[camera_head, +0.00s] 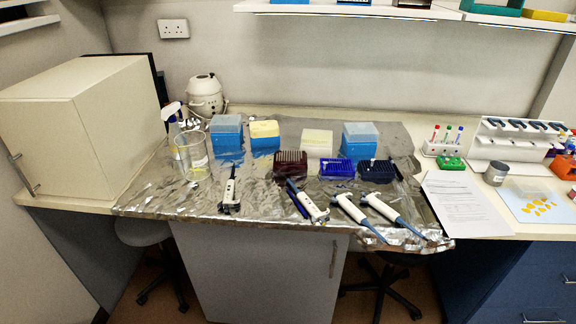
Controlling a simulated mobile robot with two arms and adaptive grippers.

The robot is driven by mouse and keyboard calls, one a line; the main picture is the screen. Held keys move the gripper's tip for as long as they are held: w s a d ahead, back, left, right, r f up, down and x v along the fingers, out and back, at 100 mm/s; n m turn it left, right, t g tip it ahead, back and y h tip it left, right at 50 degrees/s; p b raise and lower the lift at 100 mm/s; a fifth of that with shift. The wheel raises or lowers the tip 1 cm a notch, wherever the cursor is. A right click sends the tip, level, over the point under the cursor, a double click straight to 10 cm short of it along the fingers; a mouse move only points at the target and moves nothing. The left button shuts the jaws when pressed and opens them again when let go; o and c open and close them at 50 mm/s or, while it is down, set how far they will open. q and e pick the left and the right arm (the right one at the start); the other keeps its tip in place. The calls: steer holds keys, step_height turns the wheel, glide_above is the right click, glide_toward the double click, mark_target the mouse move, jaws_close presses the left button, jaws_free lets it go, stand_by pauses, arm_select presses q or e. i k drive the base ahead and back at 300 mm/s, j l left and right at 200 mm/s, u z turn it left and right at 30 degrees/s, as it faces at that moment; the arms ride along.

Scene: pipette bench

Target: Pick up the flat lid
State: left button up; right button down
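Two blue tip boxes have pale grey-blue tops: one at the back left of the foil (226,124) and one at the back right (360,130). Between them stand a box with a yellow top (264,129) and a cream block (317,138). I cannot tell which of these tops, if any, is the flat lid; no separate flat lid is clear to me. Neither of my grippers shows in the head view.
Foil (165,195) covers the middle bench. On it are a maroon rack (290,163), blue racks (336,167), several pipettes (230,190), a beaker (191,152) and a spray bottle (172,118). A paper sheet (463,203) lies right. A shelf (350,10) overhangs the back.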

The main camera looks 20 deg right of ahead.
mark_target(524, 188)
steer(key=z, duration=2.2)
steer(key=u, duration=1.55)
steer(key=l+u, duration=0.1)
steer(key=l, duration=0.4)
steer(key=k+l, duration=0.1)
steer(key=l, duration=0.35)
steer(key=l+u, duration=0.15)
steer(key=l, duration=0.35)
steer(key=k+l+u, duration=0.1)
steer(key=l, duration=0.35)
steer(key=k+l, duration=0.15)
steer(key=l, duration=0.3)
steer(key=k+l+u, duration=0.15)
steer(key=l, duration=0.3)
steer(key=l+u, duration=0.1)
steer(key=l, duration=0.35)
steer(key=k, duration=0.05)
